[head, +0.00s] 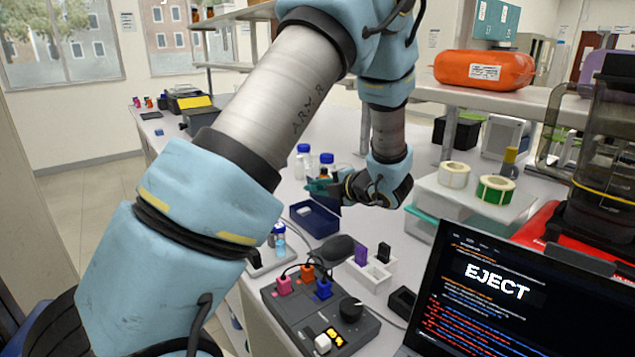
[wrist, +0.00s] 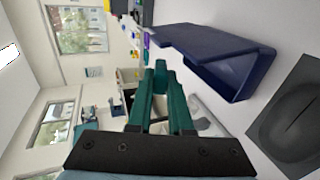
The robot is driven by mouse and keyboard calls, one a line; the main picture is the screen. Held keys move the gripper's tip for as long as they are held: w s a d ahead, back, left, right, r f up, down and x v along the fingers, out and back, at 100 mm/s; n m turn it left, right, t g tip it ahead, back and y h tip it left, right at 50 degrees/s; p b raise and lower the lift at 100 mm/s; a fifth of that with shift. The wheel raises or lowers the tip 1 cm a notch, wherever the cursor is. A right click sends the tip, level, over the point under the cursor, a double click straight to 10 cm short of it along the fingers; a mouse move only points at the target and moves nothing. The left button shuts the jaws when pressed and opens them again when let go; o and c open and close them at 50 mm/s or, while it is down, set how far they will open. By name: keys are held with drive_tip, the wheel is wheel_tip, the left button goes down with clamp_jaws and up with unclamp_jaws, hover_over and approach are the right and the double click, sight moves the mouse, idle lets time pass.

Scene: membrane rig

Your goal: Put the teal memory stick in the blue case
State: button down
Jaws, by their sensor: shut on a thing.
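My gripper (head: 316,186) is at the middle of the head view, above and just behind the open blue case (head: 322,226). Its green fingers also show in the wrist view (wrist: 160,88). They are shut on a small teal thing at their tips, which looks like the teal memory stick (wrist: 160,66). The stick's colour is close to the fingers', so its outline is hard to tell. In the wrist view the blue case (wrist: 246,84) lies to the right of the fingertips, apart from them. A small pale thing shows inside the case in the head view.
A dark control box (head: 290,318) with pink, orange and blue sticks stands in front. A white holder (head: 372,274) has purple and black sticks. A dark mouse (head: 334,249) lies near the case. Blue-capped bottles (head: 303,162) stand behind my gripper. A laptop (head: 500,295) reads EJECT.

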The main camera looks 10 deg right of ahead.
drive_tip(key=shift+w+d+f+m, duration=0.1)
drive_tip(key=shift+w+f+m, duration=0.05)
drive_tip(key=shift+f+m, duration=0.15)
wheel_tip(320, 180, down, 5)
drive_tip(key=b, duration=0.5)
drive_tip(key=shift+f+b, duration=0.6)
drive_tip(key=shift+f, duration=0.5)
drive_tip(key=c, duration=0.8)
unclamp_jaws()
drive_tip(key=shift+c, duration=0.6)
drive_tip(key=o, duration=0.3)
drive_tip(key=shift+f, duration=0.1)
drive_tip(key=shift+f, duration=0.1)
drive_tip(key=shift+c, duration=0.2)
